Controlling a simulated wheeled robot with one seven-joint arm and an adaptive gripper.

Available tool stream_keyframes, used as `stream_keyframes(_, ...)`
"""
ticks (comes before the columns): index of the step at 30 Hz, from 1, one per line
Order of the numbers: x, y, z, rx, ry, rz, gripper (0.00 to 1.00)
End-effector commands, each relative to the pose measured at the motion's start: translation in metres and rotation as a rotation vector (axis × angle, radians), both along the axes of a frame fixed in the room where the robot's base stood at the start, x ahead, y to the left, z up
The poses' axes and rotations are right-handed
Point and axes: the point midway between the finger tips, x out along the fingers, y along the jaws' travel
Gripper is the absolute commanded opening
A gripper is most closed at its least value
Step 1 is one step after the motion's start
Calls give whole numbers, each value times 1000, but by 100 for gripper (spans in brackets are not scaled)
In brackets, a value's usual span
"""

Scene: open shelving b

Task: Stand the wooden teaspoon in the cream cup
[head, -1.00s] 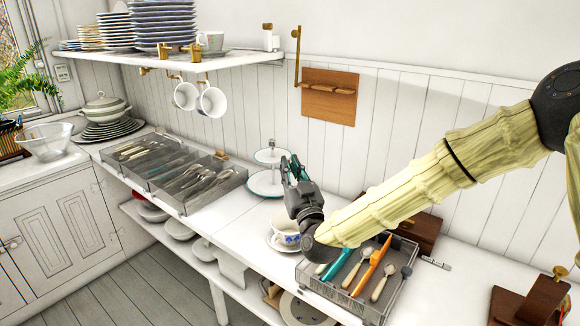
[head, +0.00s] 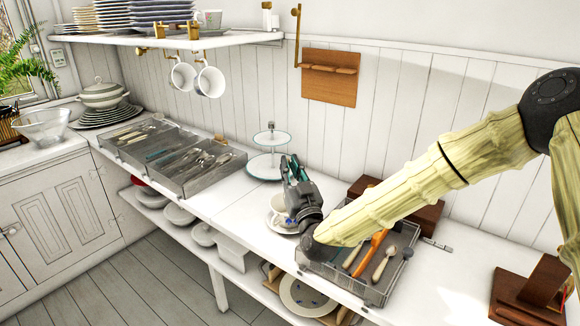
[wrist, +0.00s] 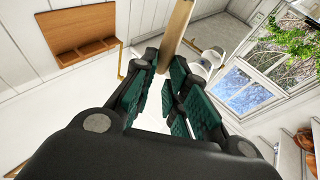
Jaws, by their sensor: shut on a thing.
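My gripper (head: 291,166) is at the middle of the white counter, with its fingers pointing up in the head view. In the wrist view its green-padded fingers (wrist: 168,80) are closed around a pale wooden piece, the wooden teaspoon (wrist: 176,32), which extends past the top edge. Its far end is out of view. I cannot make out the spoon in the head view. A cream cup (head: 278,203) stands on a saucer (head: 270,221) just beside and partly behind my gripper. Much of the cup is hidden, and I cannot tell how far the gripper is from it.
A clear cutlery tray (head: 375,293) with several utensils lies below my forearm. A two-tier stand (head: 262,168) is behind the cup. A grey cutlery tray (head: 190,185) lies to the left. Mugs (head: 210,82) hang under the shelf. A wooden box (head: 420,212) is behind my forearm.

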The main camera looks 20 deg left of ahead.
Motion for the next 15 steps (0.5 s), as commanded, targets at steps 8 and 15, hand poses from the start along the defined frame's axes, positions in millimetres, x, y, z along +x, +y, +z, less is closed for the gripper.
stream_keyframes(8,0,0,-19,0,0,-1,0)
stream_keyframes(15,0,0,-31,0,-1,-1,0)
